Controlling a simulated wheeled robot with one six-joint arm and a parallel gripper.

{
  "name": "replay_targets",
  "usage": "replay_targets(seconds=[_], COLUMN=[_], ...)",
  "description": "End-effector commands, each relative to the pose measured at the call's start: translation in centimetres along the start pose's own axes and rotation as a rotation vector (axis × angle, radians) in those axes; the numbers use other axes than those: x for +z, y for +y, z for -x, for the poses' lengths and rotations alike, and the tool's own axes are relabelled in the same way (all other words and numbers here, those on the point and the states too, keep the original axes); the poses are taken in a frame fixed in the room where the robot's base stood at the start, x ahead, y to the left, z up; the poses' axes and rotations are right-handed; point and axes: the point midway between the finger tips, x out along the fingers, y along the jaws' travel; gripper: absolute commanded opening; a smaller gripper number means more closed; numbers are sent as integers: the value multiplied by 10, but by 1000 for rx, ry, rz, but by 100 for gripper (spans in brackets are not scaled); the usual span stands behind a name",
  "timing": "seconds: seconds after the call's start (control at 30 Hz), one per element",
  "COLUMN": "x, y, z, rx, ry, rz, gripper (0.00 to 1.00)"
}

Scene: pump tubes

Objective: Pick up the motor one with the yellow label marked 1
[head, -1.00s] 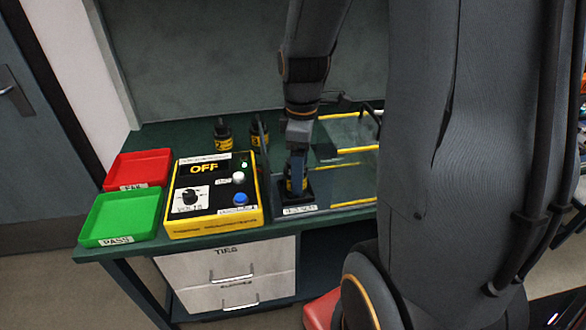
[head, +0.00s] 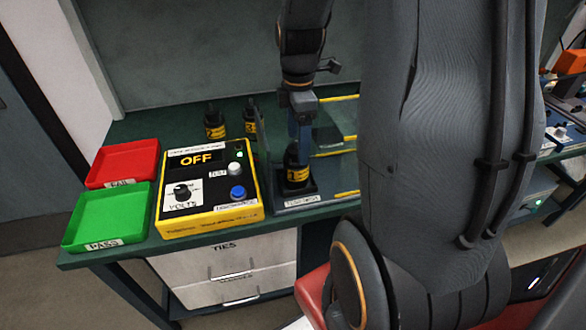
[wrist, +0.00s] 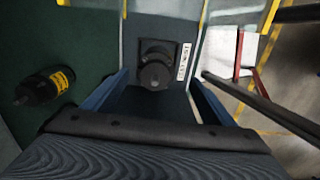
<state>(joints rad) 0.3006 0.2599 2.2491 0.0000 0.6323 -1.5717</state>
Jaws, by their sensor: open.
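A black motor with a yellow label (head: 297,174) stands upright in the test jig (head: 300,200); it also shows from above in the wrist view (wrist: 154,72). Two more black motors with yellow labels stand at the back, a left one (head: 214,126) and a right one (head: 250,120). One motor with a yellow label (wrist: 45,88) is left of my fingers in the wrist view. The label numbers are too small to read. My gripper (head: 302,132) is open and empty just behind and above the jig motor. In the wrist view its blue fingers (wrist: 162,78) are spread, with that motor beyond them.
The yellow control box (head: 208,190) reads OFF, left of the jig. A red tray (head: 123,163) and a green tray (head: 106,217) lie further left. A clear panel (head: 262,150) stands beside the jig. Yellow-edged bays are behind it.

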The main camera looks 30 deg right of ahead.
Motion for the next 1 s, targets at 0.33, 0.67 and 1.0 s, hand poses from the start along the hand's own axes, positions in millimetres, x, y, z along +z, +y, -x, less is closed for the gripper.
replay_targets(seconds=[0.33,0.67,1.0], x=[1,0,1], y=[4,1,1], z=[-26,-56,-87], rx=[-4,-5,-1], ry=[0,0,0], rz=[21,21,20], gripper=[78,78,78])
